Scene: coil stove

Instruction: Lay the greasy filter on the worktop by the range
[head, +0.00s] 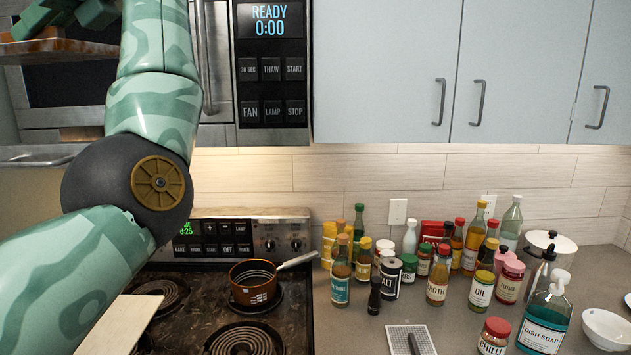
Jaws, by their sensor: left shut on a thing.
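The greasy filter (62,46) shows as a flat brown slab with a lighter rim at the upper left, in front of the microwave. My left gripper (68,14) is at the top left, shut on the filter and partly cut off by the frame's top edge. The filter is held up high, well clear of the range. The range (205,340) has a dark, stained coil top below. The grey worktop (350,325) runs to the right of the range. My right gripper is out of view.
A copper-coloured pot (253,287) stands on a back coil, its handle pointing right. A light perforated panel with a dark bar (400,330) lies on the worktop near the range. Several bottles and jars crowd behind it. A chilli jar (493,338) and dish soap (545,322) stand in front.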

